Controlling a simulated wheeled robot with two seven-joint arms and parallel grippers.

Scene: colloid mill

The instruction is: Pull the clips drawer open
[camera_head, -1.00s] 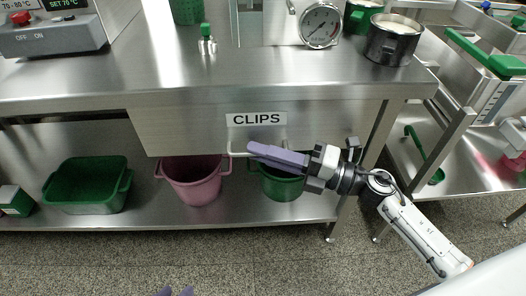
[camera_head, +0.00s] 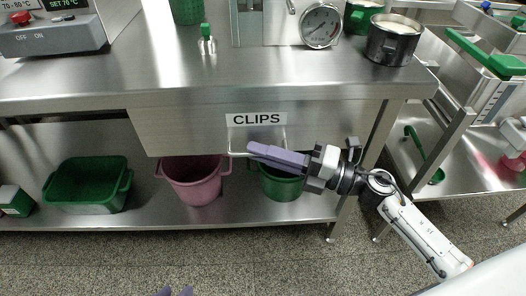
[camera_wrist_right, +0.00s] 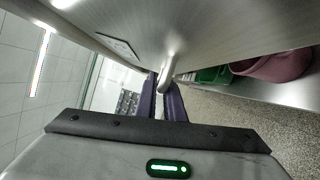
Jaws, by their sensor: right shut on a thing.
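The clips drawer (camera_head: 180,128) is a wide steel front under the tabletop, with a "CLIPS" label (camera_head: 256,119). It looks closed, with no gap visible at the tabletop edge. Its bar handle (camera_head: 237,153) hangs below the label and also shows in the right wrist view (camera_wrist_right: 170,66). My right gripper (camera_head: 252,149) reaches in from the right with its purple fingers shut on the handle. In the wrist view the fingers (camera_wrist_right: 161,80) sit on both sides of the bar. Only the fingertips of my left gripper (camera_head: 175,291) show at the bottom edge, away from the drawer.
A pink bucket (camera_head: 194,184), a green bucket (camera_head: 281,184) and a green tub (camera_head: 86,186) stand on the lower shelf. On the tabletop are a gauge (camera_head: 321,26), a small green-capped bottle (camera_head: 207,42) and a steel pot (camera_head: 393,42). The floor in front is clear.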

